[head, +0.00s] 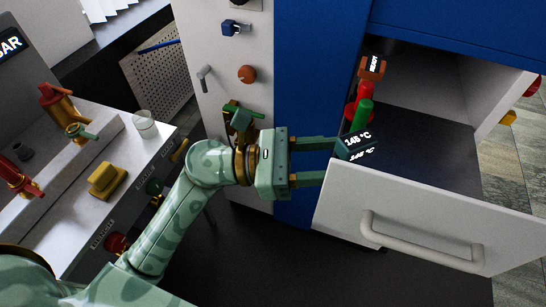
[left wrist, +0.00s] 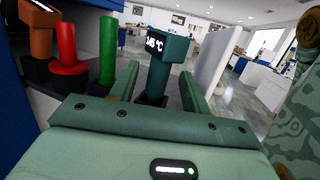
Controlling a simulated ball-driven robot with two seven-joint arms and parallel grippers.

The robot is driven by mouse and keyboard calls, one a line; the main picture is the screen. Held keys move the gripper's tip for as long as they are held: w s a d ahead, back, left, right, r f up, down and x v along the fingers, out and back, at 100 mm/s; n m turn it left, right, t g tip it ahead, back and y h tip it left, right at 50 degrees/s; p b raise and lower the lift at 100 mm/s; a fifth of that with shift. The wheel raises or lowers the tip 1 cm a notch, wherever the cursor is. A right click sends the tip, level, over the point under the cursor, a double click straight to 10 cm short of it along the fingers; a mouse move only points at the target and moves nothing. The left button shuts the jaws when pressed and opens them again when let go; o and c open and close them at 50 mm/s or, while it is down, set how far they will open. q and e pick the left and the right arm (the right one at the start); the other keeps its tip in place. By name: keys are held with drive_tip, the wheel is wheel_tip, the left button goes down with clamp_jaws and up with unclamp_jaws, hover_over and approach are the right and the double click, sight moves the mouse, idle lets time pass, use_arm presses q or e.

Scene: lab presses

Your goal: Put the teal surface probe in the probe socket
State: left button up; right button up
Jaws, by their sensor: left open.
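In the left wrist view the probe (left wrist: 168,58) is upright on a dark base, between and beyond my two fingers. My left gripper (head: 328,160) is open, its fingers reaching over the drawer's left edge toward the probe. Whether the fingers touch it I cannot tell. I cannot make out a probe socket in either view. My right gripper is not in view.
The white-fronted drawer (head: 405,222) is open and also holds a green cylinder (head: 363,115), a red piece (head: 352,112) and an orange device (head: 372,67). A blue cabinet (head: 318,70) stands behind. A bench with a yellow block (head: 107,180) and a white cup (head: 145,122) is at left.

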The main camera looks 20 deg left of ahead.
use_arm(q)
drive_tip(key=b+v, duration=0.1)
drive_tip(key=v, duration=0.9)
drive_tip(key=w+a+f+n+t+y, duration=0.3)
drive_tip(key=f+n+t, duration=0.1)
drive_tip(key=f+n, duration=0.45)
drive_tip(key=w+a+f+n+t+y, duration=0.3)
drive_tip(key=w+a+f+n+t, duration=0.15)
drive_tip(key=f+n, duration=0.45)
drive_tip(key=s+a+f+n+y, duration=0.2)
drive_tip(key=f+n+y, duration=0.2)
drive_tip(key=f+n, duration=0.4)
drive_tip(key=s+a+f+n+y, duration=0.2)
drive_tip(key=s+f+n+y, duration=0.15)
drive_tip(key=f+n, duration=0.45)
drive_tip(key=s+a+f+n+g+y, duration=0.2)
drive_tip(key=s+f+n+g+y, duration=0.5)
drive_tip(key=s+f, duration=1.45)
drive_tip(key=s+f+n+g, duration=0.2)
drive_tip(key=s+n+g, duration=0.1)
drive_tip(key=s, duration=0.7)
drive_tip(key=s+d+f+n+g+h, duration=0.1)
drive_tip(key=s+f+n+g, duration=0.2)
drive_tip(key=s, duration=0.7)
drive_tip(key=shift+s+g, duration=0.2)
drive_tip(key=shift+g, duration=0.85)
